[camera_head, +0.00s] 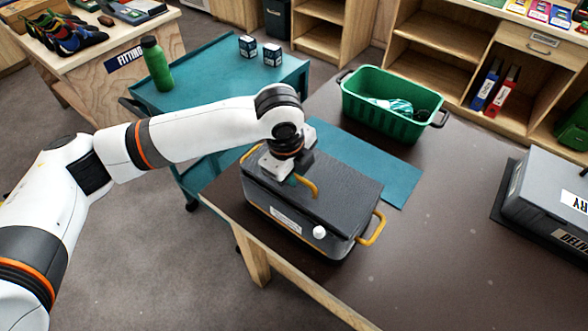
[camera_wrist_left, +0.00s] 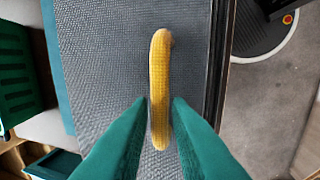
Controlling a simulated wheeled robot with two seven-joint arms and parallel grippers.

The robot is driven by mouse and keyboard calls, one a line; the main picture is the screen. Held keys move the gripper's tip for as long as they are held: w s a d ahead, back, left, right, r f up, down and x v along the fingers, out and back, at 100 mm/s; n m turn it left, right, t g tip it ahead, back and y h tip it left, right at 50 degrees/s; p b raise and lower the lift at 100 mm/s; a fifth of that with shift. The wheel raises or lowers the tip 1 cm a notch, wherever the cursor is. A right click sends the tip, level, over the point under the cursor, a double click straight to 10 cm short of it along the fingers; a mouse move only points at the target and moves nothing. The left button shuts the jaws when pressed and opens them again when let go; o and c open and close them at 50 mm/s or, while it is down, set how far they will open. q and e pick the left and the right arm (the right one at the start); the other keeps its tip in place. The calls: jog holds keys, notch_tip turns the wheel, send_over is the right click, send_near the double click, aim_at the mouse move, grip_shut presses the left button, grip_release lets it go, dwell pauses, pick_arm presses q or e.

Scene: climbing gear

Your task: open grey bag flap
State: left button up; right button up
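The grey bag (camera_head: 335,190) stands on the brown table with its lid flap lying flat and closed. It has yellow handles, a pale label and a round white knob (camera_head: 319,232) on the front. My left gripper (camera_head: 291,178) is over the left part of the flap, pointing down. In the left wrist view its two green fingers (camera_wrist_left: 160,105) are apart, one on each side of the yellow flap handle (camera_wrist_left: 160,70), with narrow gaps beside it. The gripper partly hides the flap in the head view. My right gripper is not in view.
A teal mat (camera_head: 395,180) lies behind the bag. A green bin (camera_head: 385,123) stands farther back. A grey delivery box (camera_head: 545,190) is at the right. A teal cart (camera_head: 205,75) with a green bottle (camera_head: 157,65) stands at the left. The table right of the bag is clear.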

pick_arm(q)
grip_shut()
jog(key=shift+w+d+r+p, duration=0.15)
jog(key=shift+w+r+p, duration=0.1)
jog(key=shift+r+p, duration=0.35)
jog(key=shift+w+d+r+p, duration=0.15)
jog(key=shift+w+r+p, duration=0.05)
jog(key=shift+r+p, duration=0.4)
jog(key=shift+w+d, duration=0.1)
jog(key=shift+w+d+r+p, duration=0.5)
jog(key=shift+w+r+p, duration=0.2)
jog(key=shift+r+p, duration=0.2)
